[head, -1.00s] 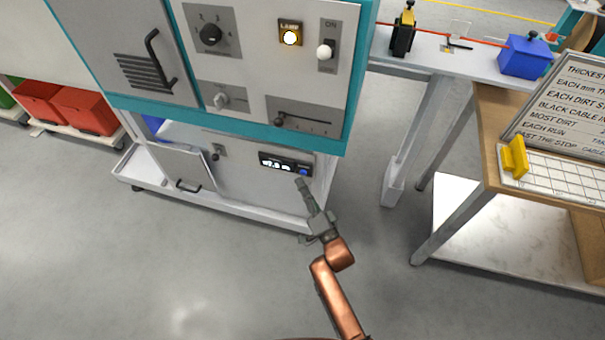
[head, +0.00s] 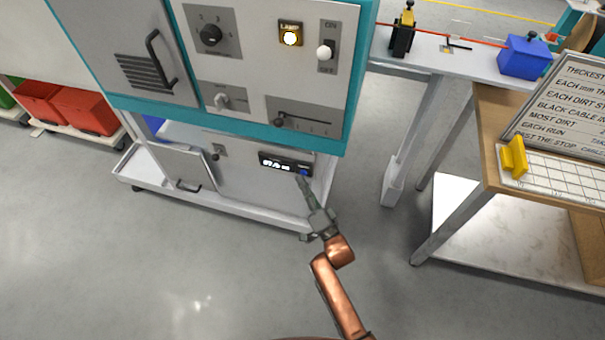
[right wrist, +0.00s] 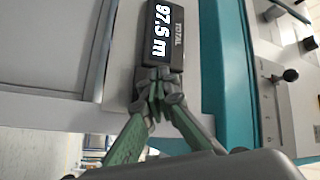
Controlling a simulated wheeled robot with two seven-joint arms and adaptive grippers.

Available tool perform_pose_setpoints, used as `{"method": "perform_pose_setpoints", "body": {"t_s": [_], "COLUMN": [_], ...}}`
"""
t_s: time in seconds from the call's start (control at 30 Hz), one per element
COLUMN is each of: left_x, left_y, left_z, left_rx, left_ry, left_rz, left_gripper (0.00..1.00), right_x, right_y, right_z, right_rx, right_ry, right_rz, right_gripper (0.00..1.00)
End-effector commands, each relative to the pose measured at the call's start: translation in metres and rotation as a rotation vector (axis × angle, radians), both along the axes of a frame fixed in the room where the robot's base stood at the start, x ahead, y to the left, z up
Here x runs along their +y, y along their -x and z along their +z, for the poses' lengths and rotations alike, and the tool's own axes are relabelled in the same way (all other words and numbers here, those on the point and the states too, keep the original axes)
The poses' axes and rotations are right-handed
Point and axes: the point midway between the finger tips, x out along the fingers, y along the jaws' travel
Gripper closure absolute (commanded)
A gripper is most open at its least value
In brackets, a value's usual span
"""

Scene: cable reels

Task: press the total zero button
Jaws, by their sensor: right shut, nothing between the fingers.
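The total counter (head: 285,163) is a small dark box with a lit display on the lower front panel of the machine. In the right wrist view the counter (right wrist: 164,35) reads 97.5 m beside the word TOTAL. Its blue zero button (head: 304,172) shows at the counter's right end in the head view; in the right wrist view the fingers hide it. My right gripper (head: 299,180) is shut and empty, its tips just below the button. Its fingertips (right wrist: 158,82) overlap the counter's end in the right wrist view; I cannot tell whether they touch. My left gripper is not in view.
Above the counter, the machine panel (head: 262,65) carries a rotary knob (head: 210,35), a lit lamp button (head: 290,38) and an on/off lever (head: 325,52). A wooden table (head: 487,135) with a sign stands at right. The floor in front is clear.

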Motion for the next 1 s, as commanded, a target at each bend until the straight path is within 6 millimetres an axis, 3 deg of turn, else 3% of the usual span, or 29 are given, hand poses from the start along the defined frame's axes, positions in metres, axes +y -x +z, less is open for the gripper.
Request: {"method": "perform_pose_setpoints", "body": {"t_s": [1.0], "left_x": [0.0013], "left_y": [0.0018], "left_z": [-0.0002], "left_rx": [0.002], "left_ry": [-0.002], "left_rz": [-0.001], "left_gripper": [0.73], "right_x": [-0.0028], "right_y": [-0.0081], "right_z": [0.0006], "right_rx": [-0.001], "right_ry": [0.000], "right_rz": [-0.001], "right_gripper": [1.00]}}
